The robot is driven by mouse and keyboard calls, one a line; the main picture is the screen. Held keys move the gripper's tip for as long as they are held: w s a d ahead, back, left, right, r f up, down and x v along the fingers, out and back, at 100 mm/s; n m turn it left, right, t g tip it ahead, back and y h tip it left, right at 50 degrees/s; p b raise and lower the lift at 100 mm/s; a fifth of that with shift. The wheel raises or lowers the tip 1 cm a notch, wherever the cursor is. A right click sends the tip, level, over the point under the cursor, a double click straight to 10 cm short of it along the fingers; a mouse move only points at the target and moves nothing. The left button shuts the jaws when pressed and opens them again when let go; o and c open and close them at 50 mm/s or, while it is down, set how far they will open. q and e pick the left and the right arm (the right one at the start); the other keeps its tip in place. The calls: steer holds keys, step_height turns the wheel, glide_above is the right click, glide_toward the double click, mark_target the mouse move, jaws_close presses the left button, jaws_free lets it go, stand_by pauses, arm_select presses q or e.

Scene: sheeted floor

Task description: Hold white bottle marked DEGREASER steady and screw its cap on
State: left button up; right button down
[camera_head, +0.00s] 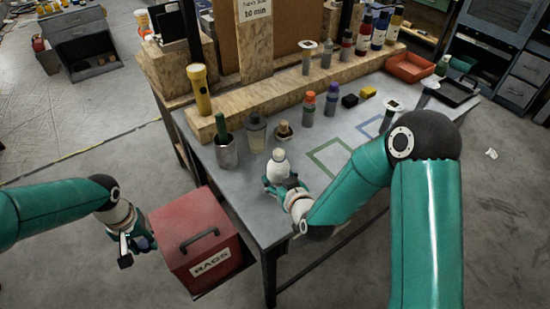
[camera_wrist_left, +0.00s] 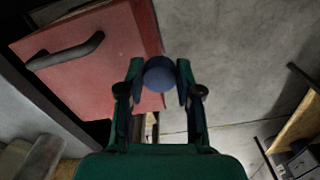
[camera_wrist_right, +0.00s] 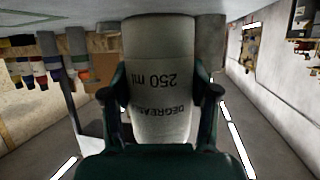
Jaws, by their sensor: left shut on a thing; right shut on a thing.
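The white bottle marked DEGREASER (camera_wrist_right: 160,85) stands between the fingers of my right gripper (camera_wrist_right: 162,95), which is shut on it. In the head view the bottle (camera_head: 278,163) shows above my right gripper (camera_head: 285,185), upright near the front edge of the table. Its lower part is hidden by the fingers. My left gripper (camera_wrist_left: 158,78) is shut on a round dark blue cap (camera_wrist_left: 160,73), held at the fingertips. In the head view my left gripper (camera_head: 130,248) is low at the left, beside the red box and well apart from the bottle; the cap is hard to make out there.
The red RAGS box (camera_head: 195,235) stands between my left gripper and the grey table (camera_head: 330,130). A metal cup (camera_head: 226,152), a jar (camera_head: 256,132) and several small bottles stand behind the white bottle. An orange tray (camera_head: 410,68) lies farther back. Green and blue outlines mark bare tabletop.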

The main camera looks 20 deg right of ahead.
steer(key=s+a+n+g+y, duration=0.1)
steer(key=s+a+n+y, duration=0.2)
steer(key=a, duration=0.4)
steer(key=s+a+f+n+g+y, duration=0.1)
steer(key=s+a+n+g+y, duration=0.1)
steer(key=s+a+n+y, duration=0.2)
steer(key=s+a, duration=0.1)
steer(key=a, duration=0.1)
steer(key=shift+a+f+y, duration=0.3)
steer(key=shift+a, duration=0.1)
steer(key=shift+s, duration=0.1)
arm_select(q)
steer(key=shift+s+a+m, duration=0.15)
steer(key=shift+s+m, duration=0.25)
steer(key=shift+m, duration=0.1)
steer(key=r+m, duration=0.2)
steer(key=r, duration=0.1)
steer(key=shift+w+a+r+m, duration=0.15)
steer(key=shift+a+r+m, duration=0.05)
steer(key=shift+r+m, duration=0.1)
steer(key=d+r+m, duration=0.4)
steer(key=d+r, duration=0.4)
steer(key=d, duration=0.4)
steer(key=d+r+m, duration=0.4)
steer(key=d+r, duration=0.4)
steer(key=d, duration=0.4)
steer(key=shift+s+d+r, duration=0.25)
steer(key=shift+s+r, duration=0.05)
steer(key=shift+s, duration=0.1)
